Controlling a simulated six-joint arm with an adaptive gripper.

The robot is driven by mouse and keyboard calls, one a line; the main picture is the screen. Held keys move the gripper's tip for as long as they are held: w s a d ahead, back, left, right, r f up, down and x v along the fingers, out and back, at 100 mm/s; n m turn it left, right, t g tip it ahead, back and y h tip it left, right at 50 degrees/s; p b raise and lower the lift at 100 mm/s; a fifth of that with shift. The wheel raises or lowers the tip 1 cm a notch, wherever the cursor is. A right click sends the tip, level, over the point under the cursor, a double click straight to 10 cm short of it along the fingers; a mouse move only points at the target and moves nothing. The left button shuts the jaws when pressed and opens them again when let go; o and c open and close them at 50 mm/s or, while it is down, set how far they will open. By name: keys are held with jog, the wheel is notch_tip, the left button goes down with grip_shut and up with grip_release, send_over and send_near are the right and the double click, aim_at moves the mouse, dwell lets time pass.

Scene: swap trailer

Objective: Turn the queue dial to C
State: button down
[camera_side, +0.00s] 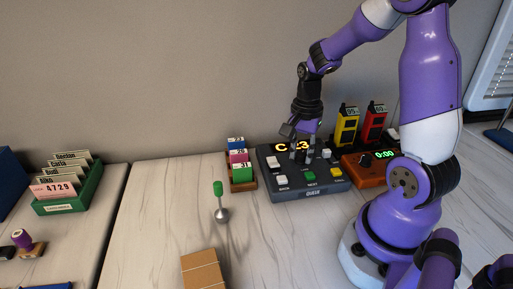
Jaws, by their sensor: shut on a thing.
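The queue box (307,188) is a dark grey console on the table, with white, green and yellow buttons on its sloped face. Its lit yellow display shows a C at the left and a 3 at the right, with my gripper's fingers in front of the middle. My gripper (299,153) points down over the upper middle of the box. It is shut on the queue dial, which is mostly hidden behind the fingers. The dial's pointer and letter marks are too small or covered to read.
An orange timer (370,171) reading 0:00 stands close at the right of the box. Yellow (346,128) and red (373,125) handsets stand behind. A rack of coloured tickets (241,172) is at the left. A green-topped stand (219,200) and cardboard (203,270) are nearer.

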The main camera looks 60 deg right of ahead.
aim_at(302, 153)
jog(key=shift+a+f, duration=0.1)
jog(key=shift+f, duration=0.05)
jog(key=c, duration=0.6)
grip_release()
notch_tip(302, 153, up, 12)
jog(key=s+a+n+t, duration=0.1)
jog(key=a+n+t, duration=0.1)
jog(key=a+n, duration=0.5)
jog(key=s+a+r+n+t, duration=0.1)
jog(key=a+n+t, duration=0.2)
jog(key=a+n, duration=0.3)
jog(key=n, duration=0.4)
jog(key=shift+s+a+r+t, duration=0.2)
jog(key=shift+s+a+t, duration=0.1)
jog(key=shift+s+a, duration=0.1)
